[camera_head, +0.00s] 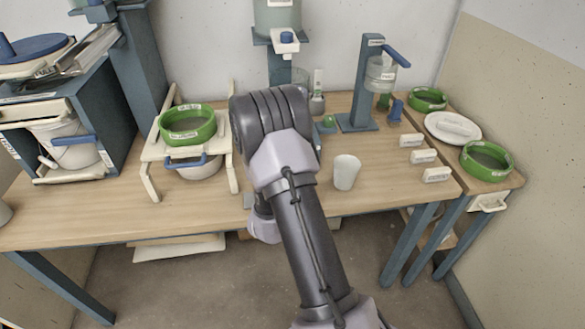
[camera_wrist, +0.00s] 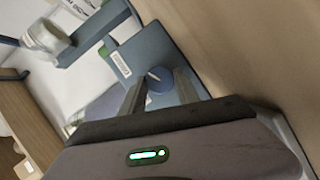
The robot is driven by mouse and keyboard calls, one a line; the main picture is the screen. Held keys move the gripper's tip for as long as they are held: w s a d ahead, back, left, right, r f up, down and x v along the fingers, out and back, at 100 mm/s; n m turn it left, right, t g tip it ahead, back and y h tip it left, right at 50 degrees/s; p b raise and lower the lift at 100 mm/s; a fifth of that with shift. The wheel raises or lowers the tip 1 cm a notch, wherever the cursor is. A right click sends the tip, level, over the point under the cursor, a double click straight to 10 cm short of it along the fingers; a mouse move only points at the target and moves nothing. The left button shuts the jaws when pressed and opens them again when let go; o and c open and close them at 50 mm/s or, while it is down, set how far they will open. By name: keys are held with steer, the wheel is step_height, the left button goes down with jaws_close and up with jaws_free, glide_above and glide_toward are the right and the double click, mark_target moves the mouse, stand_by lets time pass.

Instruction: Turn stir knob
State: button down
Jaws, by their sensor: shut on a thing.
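In the wrist view, a round blue knob (camera_wrist: 159,82) with a white pointer mark stands on a blue-grey plate (camera_wrist: 135,52) that bears a small label. My gripper (camera_wrist: 159,88) has one finger on each side of the knob and is shut on it. Neither the fingers nor this knob can be made out in the head view, where my arm covers that part of the bench. The lower part of the knob is hidden between the fingers.
In the head view, a white cup (camera_head: 346,172) stands right of my arm on the wooden bench (camera_head: 100,210). A blue stand (camera_head: 361,90) holds a clear jar behind it. A green sieve (camera_head: 188,125) sits on a cream frame at left. A white plate (camera_head: 453,127) lies at right.

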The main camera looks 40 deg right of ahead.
steer(key=shift+n+h, duration=0.4)
steer(key=shift+n, duration=0.3)
steer(key=c, duration=0.9)
jaws_free()
steer(key=p+v, duration=0.2)
steer(key=v, duration=1.5)
steer(key=shift+a+f+p, duration=0.2)
steer(key=shift+a+p, duration=0.05)
steer(key=shift+p, duration=0.15)
steer(key=shift+s, duration=0.1)
